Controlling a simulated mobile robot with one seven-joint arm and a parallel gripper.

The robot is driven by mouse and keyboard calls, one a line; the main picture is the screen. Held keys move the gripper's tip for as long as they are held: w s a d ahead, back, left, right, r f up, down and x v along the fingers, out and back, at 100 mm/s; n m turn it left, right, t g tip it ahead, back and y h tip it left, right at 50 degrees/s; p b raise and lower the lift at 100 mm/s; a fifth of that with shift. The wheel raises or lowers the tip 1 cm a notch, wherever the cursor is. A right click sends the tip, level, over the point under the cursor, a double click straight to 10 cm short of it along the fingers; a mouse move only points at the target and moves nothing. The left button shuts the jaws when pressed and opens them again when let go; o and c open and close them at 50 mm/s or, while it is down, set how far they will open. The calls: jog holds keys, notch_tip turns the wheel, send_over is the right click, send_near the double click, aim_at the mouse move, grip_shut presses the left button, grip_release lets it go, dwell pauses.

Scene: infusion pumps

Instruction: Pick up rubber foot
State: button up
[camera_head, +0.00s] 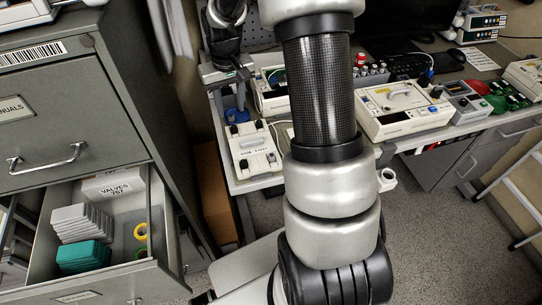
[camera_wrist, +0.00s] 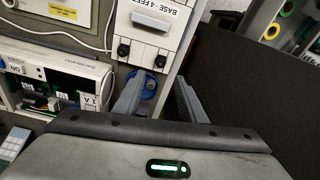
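A white pump base (camera_wrist: 150,22), labelled "BASE: 4 FEET", lies at the bench edge. It also shows in the head view (camera_head: 254,158), left of my arm. Two small black rubber feet show at its near end in the wrist view, a left one (camera_wrist: 123,50) and a right one (camera_wrist: 160,60). My gripper (camera_wrist: 160,82) is open, its two grey fingers apart with no foot between them. The right foot lies just beyond the gap between the fingertips. A round blue part (camera_wrist: 150,86) shows behind the left finger.
An opened device with a green board (camera_wrist: 50,88) stands left of the fingers. A dark panel (camera_wrist: 245,85) fills the right side. In the head view an open drawer (camera_head: 150,205) juts out at left. More devices (camera_head: 405,108) crowd the bench at right.

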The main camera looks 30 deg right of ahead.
jog(key=shift+o, duration=0.4)
jog(key=s+d+r, duration=0.3)
jog(key=s+r, duration=0.2)
jog(key=m+g, duration=0.1)
jog(key=m, duration=0.1)
send_near(272, 155)
jog(key=shift+w+d+f+b, duration=0.1)
jog(key=shift+d+f+b, duration=0.1)
jog(key=shift+f+b, duration=0.7)
jog(key=shift+w+a+f, duration=0.1)
jog(key=shift+f, duration=1.5)
jog(key=shift+a+f, duration=0.1)
jog(key=shift+f, duration=1.5)
grip_shut()
